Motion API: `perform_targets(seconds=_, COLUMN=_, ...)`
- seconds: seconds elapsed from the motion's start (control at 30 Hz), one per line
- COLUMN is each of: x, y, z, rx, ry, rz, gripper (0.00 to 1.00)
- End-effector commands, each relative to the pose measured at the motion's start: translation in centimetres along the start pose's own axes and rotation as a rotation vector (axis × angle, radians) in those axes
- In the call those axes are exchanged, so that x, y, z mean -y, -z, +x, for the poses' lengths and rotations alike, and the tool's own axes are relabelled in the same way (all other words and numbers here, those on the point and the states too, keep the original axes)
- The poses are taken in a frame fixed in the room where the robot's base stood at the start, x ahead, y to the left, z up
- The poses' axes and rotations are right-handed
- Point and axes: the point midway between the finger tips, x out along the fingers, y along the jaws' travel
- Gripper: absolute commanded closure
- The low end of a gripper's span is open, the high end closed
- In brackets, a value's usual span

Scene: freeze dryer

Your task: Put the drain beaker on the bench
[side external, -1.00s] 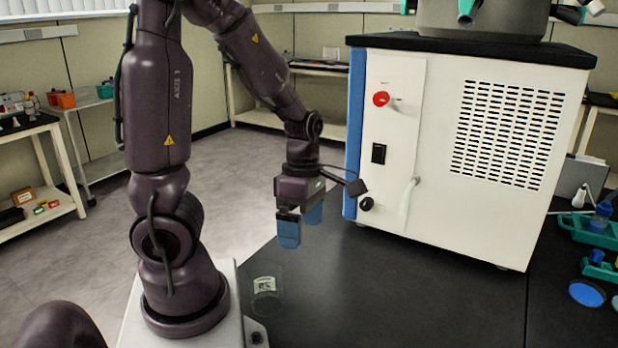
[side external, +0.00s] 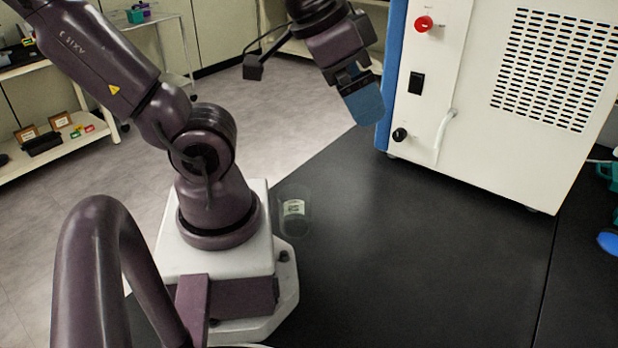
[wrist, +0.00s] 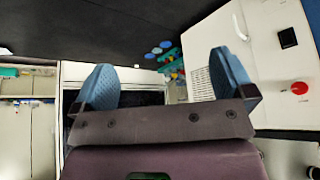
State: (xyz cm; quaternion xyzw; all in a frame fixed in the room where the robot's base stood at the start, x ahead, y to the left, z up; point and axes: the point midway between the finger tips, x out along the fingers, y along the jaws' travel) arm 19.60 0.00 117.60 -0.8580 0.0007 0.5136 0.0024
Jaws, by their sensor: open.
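The drain beaker (side external: 294,212) is a clear glass vessel with a pale label. In the side external view it stands on the black bench (side external: 420,250), close beside the white base of my arm. My gripper (side external: 365,105) is raised above the bench, up and to the right of the beaker and well apart from it. In the wrist view my gripper (wrist: 165,85) shows two blue fingers spread wide with nothing between them. The beaker is not visible in the wrist view.
The white freeze dryer (side external: 480,110) stands at the back right of the bench, with a red knob (side external: 424,24), a black switch and a pale drain tube (side external: 443,135) on its front. The bench in front of it is clear. Blue and green items sit at the far right.

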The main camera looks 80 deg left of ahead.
Motion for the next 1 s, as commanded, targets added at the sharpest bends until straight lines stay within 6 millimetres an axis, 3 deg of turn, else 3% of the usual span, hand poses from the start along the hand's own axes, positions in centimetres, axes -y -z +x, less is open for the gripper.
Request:
perform_targets(seconds=0.27, x=-0.3, y=-0.1, z=0.6, rx=0.031, ry=-0.011, rz=0.01, gripper=0.0)
perform_targets(seconds=0.47, x=0.6, y=-1.1, z=5.0, rx=0.256, ry=-0.06, rz=-0.075, gripper=0.0)
perform_targets(seconds=0.67, x=3.3, y=-3.8, z=10.6, rx=0.549, ry=0.048, rz=-0.57, gripper=0.0)
perform_targets(seconds=0.83, x=6.7, y=-6.9, z=13.9, rx=0.695, ry=0.371, rz=-1.173, gripper=0.0)
perform_targets(seconds=1.0, x=10.2, y=-9.4, z=15.2, rx=0.632, ry=0.776, rz=-1.745, gripper=0.0)
